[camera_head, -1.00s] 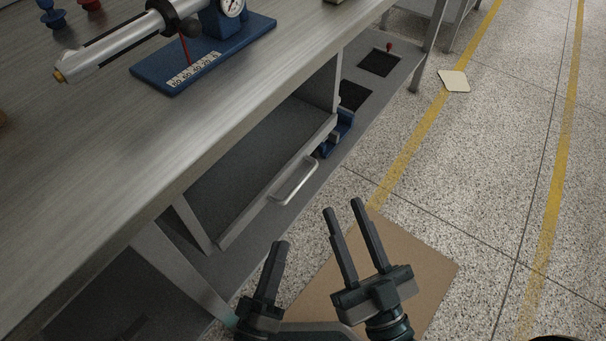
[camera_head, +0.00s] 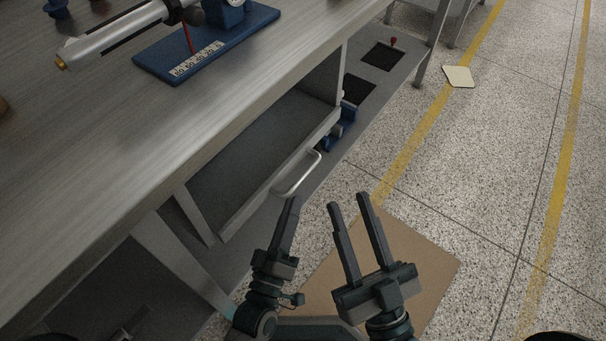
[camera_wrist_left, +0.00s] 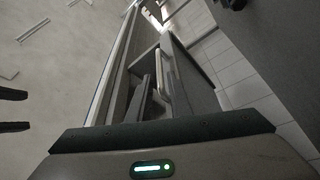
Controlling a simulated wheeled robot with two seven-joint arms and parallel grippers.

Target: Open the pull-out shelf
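The pull-out shelf (camera_head: 246,150) is a grey tray under the metal workbench, with a low front wall. Its silver bar handle (camera_head: 312,171) sticks out from that wall; a pale bar, apparently this handle, also shows in the left wrist view (camera_wrist_left: 164,76). My left gripper (camera_head: 294,200) is just below the handle's lower end, its tips very close to it. I cannot tell whether they touch. Its fingers line up edge-on, so their gap is hidden. My right gripper (camera_head: 348,200) is open and empty, to the right of the left one, over the floor.
The workbench top (camera_head: 110,130) overhangs the shelf and carries a device on a blue base (camera_head: 206,45). A lower ledge (camera_head: 395,75) has dark square recesses and a blue part (camera_head: 341,128) beside the shelf. A brown board (camera_head: 420,255) lies on the floor.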

